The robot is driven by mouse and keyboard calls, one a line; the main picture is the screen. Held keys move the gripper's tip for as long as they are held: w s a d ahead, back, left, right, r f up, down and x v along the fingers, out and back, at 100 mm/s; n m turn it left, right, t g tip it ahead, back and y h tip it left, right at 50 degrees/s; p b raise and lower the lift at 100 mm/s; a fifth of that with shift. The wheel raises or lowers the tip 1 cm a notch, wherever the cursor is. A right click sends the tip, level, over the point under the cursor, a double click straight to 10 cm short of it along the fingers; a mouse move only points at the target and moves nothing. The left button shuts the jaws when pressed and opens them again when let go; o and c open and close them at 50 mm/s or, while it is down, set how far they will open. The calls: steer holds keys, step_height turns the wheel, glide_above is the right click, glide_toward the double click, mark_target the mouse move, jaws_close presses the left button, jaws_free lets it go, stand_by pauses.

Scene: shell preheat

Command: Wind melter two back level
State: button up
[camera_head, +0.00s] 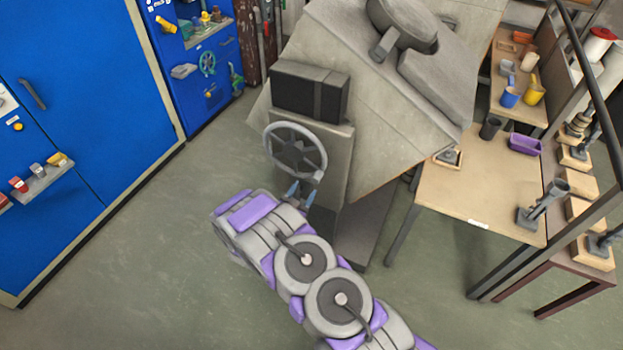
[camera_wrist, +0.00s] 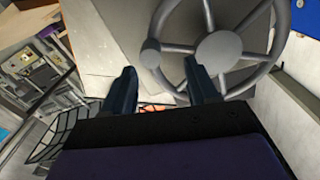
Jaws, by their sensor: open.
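The melter (camera_head: 365,85) is a large grey body, tilted steeply with its top side leaning in the head view. A spoked grey handwheel (camera_head: 296,148) sits on the front of its grey pedestal, below a dark box. In the wrist view the handwheel (camera_wrist: 218,48) fills the upper right, with a small round knob (camera_wrist: 150,55) on its rim. My gripper (camera_head: 299,189) is open and empty, just below the wheel's lower rim. In the wrist view the lower-left rim shows between the fingertips of my gripper (camera_wrist: 160,75); I cannot tell whether they touch it. No number shows on the melter.
A wooden table (camera_head: 470,195) stands to the right, holding a purple tray (camera_head: 525,144), a dark cup (camera_head: 490,128) and a grey stand (camera_head: 540,205). Blue cabinets (camera_head: 85,80) line the left. The grey floor (camera_head: 150,260) between cabinets and melter is clear.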

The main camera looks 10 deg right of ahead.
mark_target(315, 182)
steer(key=w+d, duration=0.1)
steer(key=d, duration=0.1)
steer(key=w+d, duration=0.2)
steer(key=w+d+b, duration=0.1)
steer(key=d, duration=0.1)
steer(key=shift+w+d, duration=0.3)
steer(key=shift+w+r, duration=0.1)
steer(key=shift+w, duration=0.2)
steer(key=shift+w+a, duration=0.2)
steer(key=shift+w, duration=0.05)
steer(key=shift+w+a, duration=0.2)
steer(key=shift+a, duration=0.35)
steer(key=shift+d, duration=0.6)
steer(key=shift+c, duration=0.3)
steer(key=shift+d, duration=0.4)
steer(key=c, duration=0.3)
steer(key=shift+a, duration=0.6)
steer(key=c, duration=0.6)
steer(key=shift+s+d+f, duration=0.1)
steer(key=shift+d+f, duration=0.1)
jaws_close()
